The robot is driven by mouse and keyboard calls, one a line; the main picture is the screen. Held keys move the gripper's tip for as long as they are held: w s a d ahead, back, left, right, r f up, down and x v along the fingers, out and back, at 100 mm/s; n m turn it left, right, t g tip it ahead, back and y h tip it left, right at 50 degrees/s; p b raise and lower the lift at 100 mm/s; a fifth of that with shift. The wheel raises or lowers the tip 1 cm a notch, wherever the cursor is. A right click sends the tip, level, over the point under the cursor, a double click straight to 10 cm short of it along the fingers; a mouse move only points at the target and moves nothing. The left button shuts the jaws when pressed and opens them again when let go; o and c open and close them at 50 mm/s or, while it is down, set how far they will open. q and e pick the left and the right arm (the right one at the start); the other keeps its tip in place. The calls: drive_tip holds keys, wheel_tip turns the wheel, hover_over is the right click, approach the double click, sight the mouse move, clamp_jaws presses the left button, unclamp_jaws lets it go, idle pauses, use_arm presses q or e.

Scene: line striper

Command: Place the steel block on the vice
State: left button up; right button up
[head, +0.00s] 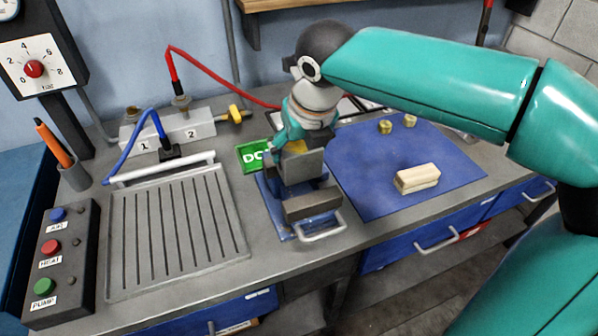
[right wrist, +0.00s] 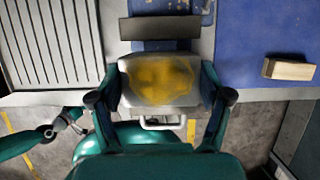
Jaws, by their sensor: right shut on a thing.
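The steel block (right wrist: 158,80) is grey with a yellow-brown patch on its upper face. It is held between the two fingers of my right gripper (right wrist: 160,98). In the head view the block (head: 303,168) hangs under the right gripper (head: 299,145), over the back part of the vice. The vice (head: 312,207) has grey jaws on a blue base, with a handle at the front. I cannot tell whether the block touches it. One vice jaw (right wrist: 160,28) shows beyond the block in the right wrist view. Part of my left arm and gripper (right wrist: 66,122) shows small at lower left.
A grooved tray (head: 178,230) lies left of the vice. A blue mat (head: 370,190) with a pale wooden block (head: 417,178) and small brass pieces (head: 386,127) lies right. A green sign (head: 250,156) and a connector box (head: 172,130) with cables stand behind.

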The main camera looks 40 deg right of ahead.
sight(300, 170)
drive_tip(key=shift+f+b, duration=0.35)
drive_tip(key=shift+f, duration=2.5)
drive_tip(key=o, duration=1.6)
drive_tip(key=shift+o, duration=0.2)
drive_tip(key=p+v, duration=0.1)
drive_tip(key=v, duration=0.9)
drive_tip(key=shift+s+r, duration=0.15)
drive_tip(key=shift+r, duration=0.1)
drive_tip(key=shift+s+a+r, duration=0.1)
drive_tip(key=shift+s+r, duration=0.25)
drive_tip(key=shift+r, duration=0.3)
